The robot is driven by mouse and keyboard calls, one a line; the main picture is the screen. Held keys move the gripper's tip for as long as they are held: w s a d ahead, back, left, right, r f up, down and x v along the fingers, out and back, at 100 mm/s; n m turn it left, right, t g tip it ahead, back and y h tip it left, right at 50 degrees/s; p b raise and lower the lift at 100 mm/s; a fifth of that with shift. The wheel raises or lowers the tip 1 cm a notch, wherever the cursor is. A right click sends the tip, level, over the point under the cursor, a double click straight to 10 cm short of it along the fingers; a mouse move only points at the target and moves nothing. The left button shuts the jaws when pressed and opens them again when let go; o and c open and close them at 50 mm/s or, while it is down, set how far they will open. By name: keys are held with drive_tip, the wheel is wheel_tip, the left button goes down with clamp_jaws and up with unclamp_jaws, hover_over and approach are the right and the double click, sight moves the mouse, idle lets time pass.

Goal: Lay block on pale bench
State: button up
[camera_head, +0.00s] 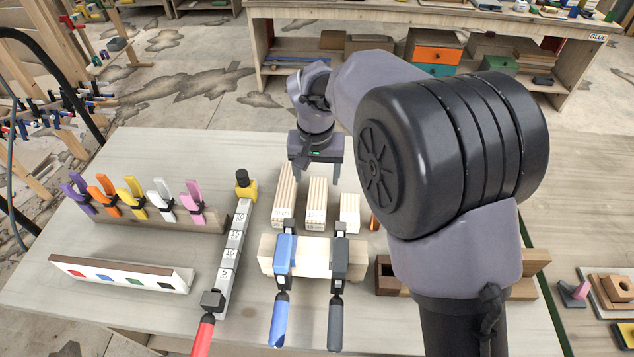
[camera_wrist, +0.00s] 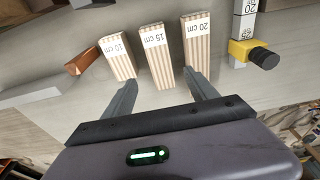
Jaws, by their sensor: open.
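Three striped wooden blocks lie side by side on the pale bench (camera_head: 120,285). They are the 20 cm block (camera_head: 284,190), the 15 cm block (camera_head: 316,200) and the 10 cm block (camera_head: 350,211). In the wrist view the 20 cm block (camera_wrist: 197,45), the 15 cm block (camera_wrist: 156,55) and the 10 cm block (camera_wrist: 117,60) show their labels. My gripper (camera_head: 314,176) is open and empty at the far ends of the blocks. In the wrist view my fingertips (camera_wrist: 160,82) stand apart, with the 15 cm block's end between and beyond them.
Two clamps, blue (camera_head: 281,270) and black (camera_head: 338,270), grip a pale wooden piece in front of the blocks. A marked bar clamp (camera_head: 234,240) lies left. Coloured spring clamps (camera_head: 133,200) sit on a rack. My arm hides part of the bench's right side.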

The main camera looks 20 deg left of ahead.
drive_tip(key=s+d+r+m+t, duration=0.1)
drive_tip(key=s+d+r, duration=0.2)
drive_tip(key=d+r, duration=0.25)
drive_tip(key=s+d+r+m+y, duration=0.1)
drive_tip(key=s+d+r, duration=0.1)
drive_tip(key=d+r, duration=0.3)
drive_tip(key=s+d+r+m+t, duration=0.1)
drive_tip(key=s+d+r+m, duration=0.2)
drive_tip(key=d, duration=0.4)
drive_tip(key=s+d+m+t, duration=0.1)
drive_tip(key=s+d, duration=0.4)
drive_tip(key=s, duration=0.3)
drive_tip(key=s+d+m+t, duration=0.1)
drive_tip(key=s+d, duration=0.3)
drive_tip(key=s, duration=0.3)
wheel_tip(320, 180, down, 7)
drive_tip(key=b, duration=0.7)
drive_tip(key=shift+r+y, duration=0.15)
drive_tip(key=shift+y, duration=0.15)
